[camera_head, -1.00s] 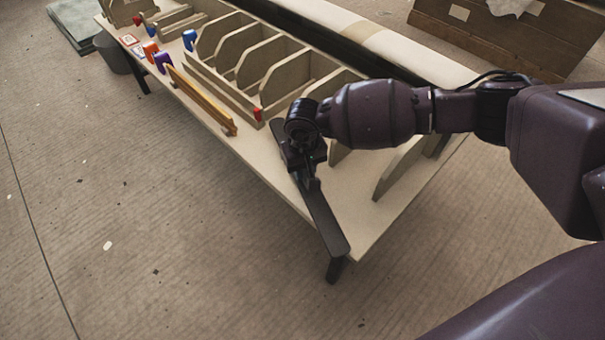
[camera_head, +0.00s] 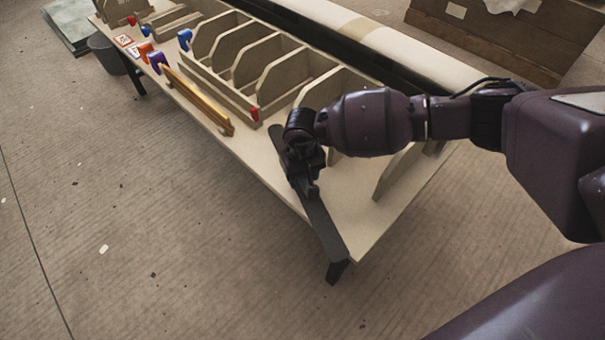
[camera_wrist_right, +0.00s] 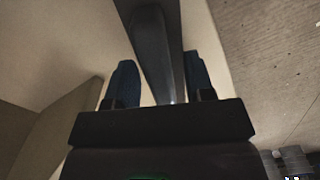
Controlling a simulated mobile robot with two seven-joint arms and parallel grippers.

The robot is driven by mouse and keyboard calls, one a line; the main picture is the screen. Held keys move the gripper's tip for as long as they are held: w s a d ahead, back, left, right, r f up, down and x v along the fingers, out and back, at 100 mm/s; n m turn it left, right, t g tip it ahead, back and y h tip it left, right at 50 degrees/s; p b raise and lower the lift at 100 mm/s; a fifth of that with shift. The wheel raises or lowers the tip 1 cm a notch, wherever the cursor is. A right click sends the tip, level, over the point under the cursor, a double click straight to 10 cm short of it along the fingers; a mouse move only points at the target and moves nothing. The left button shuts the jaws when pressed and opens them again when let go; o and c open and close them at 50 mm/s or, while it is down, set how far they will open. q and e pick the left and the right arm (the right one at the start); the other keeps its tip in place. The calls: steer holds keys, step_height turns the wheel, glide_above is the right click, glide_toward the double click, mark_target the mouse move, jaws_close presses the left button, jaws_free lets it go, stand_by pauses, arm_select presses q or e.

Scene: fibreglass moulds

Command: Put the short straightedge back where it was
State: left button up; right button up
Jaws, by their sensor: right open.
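A dark, long, flat bar (camera_head: 322,226), which looks like the short straightedge, lies along the front right part of the bench, close to its edge. My right gripper (camera_head: 304,172) is over its middle, pointing down. In the right wrist view the bar (camera_wrist_right: 156,50) runs between the two open fingers (camera_wrist_right: 158,78), with a gap visible on each side. Part of the bar is hidden under the gripper. My left gripper is not in view.
A wooden rack with upright dividers (camera_head: 258,68) stands behind on the bench (camera_head: 350,215). An orange-yellow strip (camera_head: 200,98) lies along the front edge, with blue, purple and red pieces near it. A grey bin (camera_head: 106,55) stands on the floor at the left.

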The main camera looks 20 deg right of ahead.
arm_select(q)
steer(key=p, duration=0.1)
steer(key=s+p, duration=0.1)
steer(key=p, duration=0.1)
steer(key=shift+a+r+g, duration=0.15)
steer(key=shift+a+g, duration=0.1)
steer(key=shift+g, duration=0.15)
arm_select(e)
step_height(320, 180, up, 12)
